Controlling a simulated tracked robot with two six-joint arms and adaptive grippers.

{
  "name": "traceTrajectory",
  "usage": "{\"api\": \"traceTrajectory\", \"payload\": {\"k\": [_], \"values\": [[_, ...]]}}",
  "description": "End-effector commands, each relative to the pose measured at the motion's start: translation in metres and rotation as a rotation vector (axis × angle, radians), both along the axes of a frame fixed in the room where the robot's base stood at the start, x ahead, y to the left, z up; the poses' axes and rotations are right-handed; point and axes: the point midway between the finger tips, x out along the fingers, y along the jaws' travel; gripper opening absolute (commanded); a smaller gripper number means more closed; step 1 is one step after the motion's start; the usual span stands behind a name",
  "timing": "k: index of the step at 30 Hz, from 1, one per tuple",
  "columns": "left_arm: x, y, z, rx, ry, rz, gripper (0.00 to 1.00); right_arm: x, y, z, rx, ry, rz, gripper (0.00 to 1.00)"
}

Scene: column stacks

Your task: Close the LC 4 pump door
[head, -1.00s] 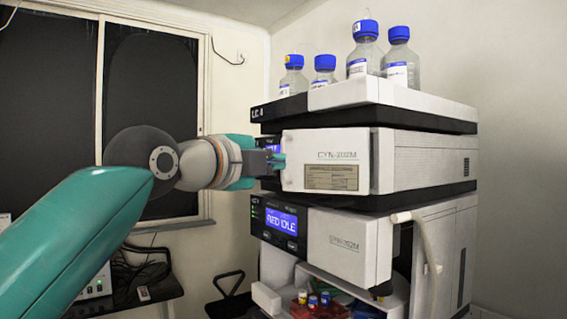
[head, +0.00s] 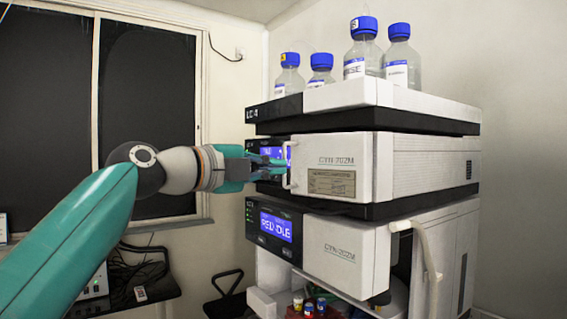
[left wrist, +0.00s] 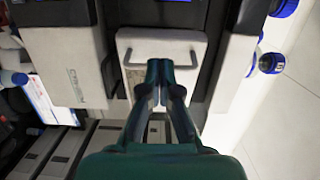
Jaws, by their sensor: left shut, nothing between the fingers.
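The LC 4 pump door (head: 345,160) is the white front panel of the upper module, marked CYN-202M, with a beige label. Its white bar handle (head: 287,165) is at its left edge. My left gripper (head: 276,161) is just left of the handle, in front of the module's blue display. In the left wrist view, my left gripper's fingertips (left wrist: 159,66) are together and empty, overlapping the handle (left wrist: 135,63) on the white door (left wrist: 160,42). I cannot tell whether they touch it, or how far the door stands from its frame. My right gripper is not in view.
Several blue-capped bottles (head: 365,50) stand on the top tray (head: 345,95). The lower module (head: 340,245) shows a lit display (head: 276,226) and a pale tube (head: 428,250) at its right. Small vials (head: 309,306) sit below. A dark bench (head: 150,295) is at lower left.

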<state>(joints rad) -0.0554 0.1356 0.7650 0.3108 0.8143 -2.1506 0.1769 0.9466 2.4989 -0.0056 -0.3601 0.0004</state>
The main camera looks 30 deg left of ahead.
Motion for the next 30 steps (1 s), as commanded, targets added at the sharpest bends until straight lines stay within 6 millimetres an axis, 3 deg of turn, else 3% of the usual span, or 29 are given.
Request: {"api": "traceTrajectory", "payload": {"k": [12, 30], "values": [[0.034, 0.007, 0.001, -0.001, 0.001, 0.010, 0.00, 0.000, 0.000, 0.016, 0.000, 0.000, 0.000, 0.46], [0.039, 0.008, 0.000, -0.001, 0.000, 0.012, 0.00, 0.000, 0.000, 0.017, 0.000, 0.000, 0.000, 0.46]]}}
